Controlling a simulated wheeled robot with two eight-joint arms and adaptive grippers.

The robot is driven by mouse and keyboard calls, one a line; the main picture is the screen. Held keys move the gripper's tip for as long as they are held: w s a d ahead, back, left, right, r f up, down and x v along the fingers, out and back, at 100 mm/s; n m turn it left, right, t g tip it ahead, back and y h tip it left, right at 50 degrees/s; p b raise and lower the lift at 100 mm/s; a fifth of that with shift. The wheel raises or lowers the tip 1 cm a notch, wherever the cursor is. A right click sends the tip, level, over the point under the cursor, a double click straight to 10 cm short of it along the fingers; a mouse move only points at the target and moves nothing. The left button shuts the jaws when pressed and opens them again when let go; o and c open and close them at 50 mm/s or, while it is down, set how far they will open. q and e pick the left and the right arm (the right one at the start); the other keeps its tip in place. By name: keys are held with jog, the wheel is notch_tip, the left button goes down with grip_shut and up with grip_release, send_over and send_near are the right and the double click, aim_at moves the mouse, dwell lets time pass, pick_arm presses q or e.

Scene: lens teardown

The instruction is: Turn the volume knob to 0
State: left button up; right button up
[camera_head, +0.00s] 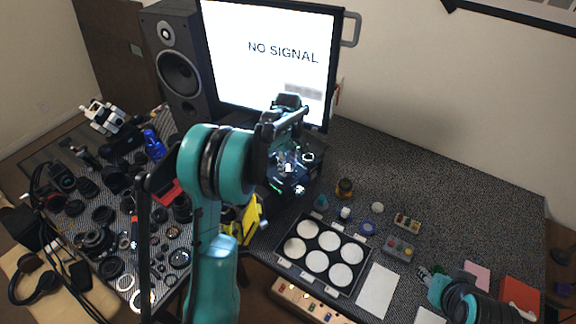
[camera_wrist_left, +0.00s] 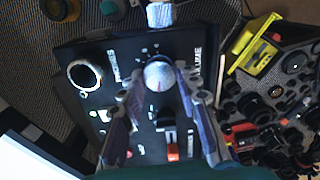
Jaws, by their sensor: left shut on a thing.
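The round silver volume knob (camera_wrist_left: 158,74) is on the black panel of a device (camera_wrist_left: 92,48) in the left wrist view, beside white tick marks and lettering. My left gripper (camera_wrist_left: 160,82) has one finger on each side of the knob and is shut on it. A small mark shows on the knob's face, but the value it points at is too small to read. In the head view my left gripper (camera_head: 288,172) is over the device below the monitor, and the knob is hard to make out. My right gripper (camera_head: 432,278) is at the lower right, small and partly hidden by its arm.
The panel also has a silver-ringed socket (camera_wrist_left: 84,76) and a red switch (camera_wrist_left: 172,152). A monitor (camera_head: 270,50) reading NO SIGNAL and a speaker (camera_head: 180,65) stand behind. A tray of white discs (camera_head: 322,224) lies right of the device. Camera parts crowd the left side.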

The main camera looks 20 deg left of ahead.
aim_at(288, 167)
pick_arm(q)
jog(key=shift+n, duration=0.9)
jog(key=o, duration=1.2)
jog(key=shift+c, duration=0.2)
jog(key=shift+r, duration=0.1)
notch_tip(288, 167, up, 12)
